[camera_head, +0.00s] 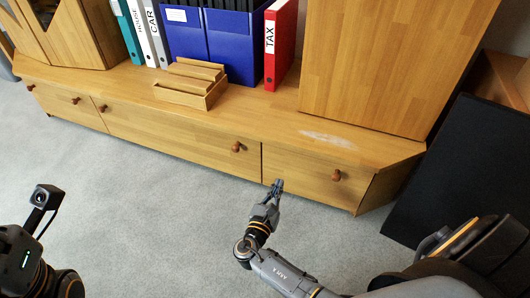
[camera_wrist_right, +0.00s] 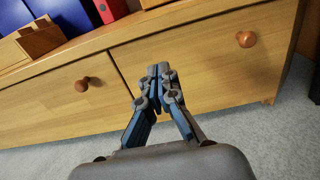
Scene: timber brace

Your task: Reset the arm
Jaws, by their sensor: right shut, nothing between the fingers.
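My right gripper (camera_head: 276,187) is shut and empty in front of the low wooden cabinet (camera_head: 170,128), near the seam between two drawer fronts. In the right wrist view its fingers (camera_wrist_right: 158,72) are closed together and point at the drawer fronts, between two round wooden knobs. My right arm (camera_head: 268,262) reaches up from the bottom of the head view, above the grey carpet. At the left edge of the head view, part of my left arm (camera_head: 30,265) shows, but its gripper fingers are not visible.
The drawers (camera_head: 318,176) are shut, with brown knobs (camera_head: 337,175) sticking out. A wooden box (camera_head: 192,92), blue holders (camera_head: 232,45) and a red TAX binder (camera_head: 279,45) stand on the cabinet. A dark panel (camera_head: 465,165) stands at the right. Grey carpet (camera_head: 130,190) is free in front.

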